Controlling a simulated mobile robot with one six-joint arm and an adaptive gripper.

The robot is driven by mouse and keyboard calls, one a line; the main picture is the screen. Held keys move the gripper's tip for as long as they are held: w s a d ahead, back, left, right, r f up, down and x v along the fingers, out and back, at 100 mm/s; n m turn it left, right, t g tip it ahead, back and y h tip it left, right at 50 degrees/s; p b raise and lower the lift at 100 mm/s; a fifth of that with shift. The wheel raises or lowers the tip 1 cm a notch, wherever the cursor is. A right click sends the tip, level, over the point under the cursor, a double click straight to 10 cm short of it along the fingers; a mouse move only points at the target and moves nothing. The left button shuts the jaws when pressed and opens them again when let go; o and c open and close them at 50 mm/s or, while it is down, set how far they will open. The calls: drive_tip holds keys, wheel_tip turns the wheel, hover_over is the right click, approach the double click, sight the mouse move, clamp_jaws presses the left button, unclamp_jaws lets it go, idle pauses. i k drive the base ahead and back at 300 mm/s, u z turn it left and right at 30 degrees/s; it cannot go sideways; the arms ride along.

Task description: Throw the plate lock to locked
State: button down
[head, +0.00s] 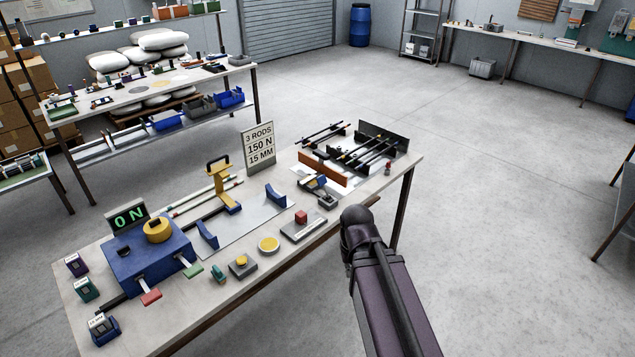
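A blue press box (150,262) with a yellow round cap (158,229) stands at the left end of the table in the head view. A red-handled lever (150,297) and a green-handled lever (193,270) stick out from its front. No label shows which part is the plate lock, and its state cannot be told. My dark arm link comes in from the bottom right and ends over the table's front edge, to the right of the box. My gripper is not visible.
The table (225,298) also holds a yellow upright tool (222,186), blue cradles (207,234), a yellow button (268,244), a red block (301,216) and a rod rack (375,150). A sign (258,147) reads 3 RODS, 150 N, 15 MM. The display (128,217) reads 0 N.

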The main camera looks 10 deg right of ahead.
sight(321, 181)
drive_tip(key=z, duration=0.05)
drive_tip(key=i, duration=0.95)
drive_tip(key=u, duration=0.1)
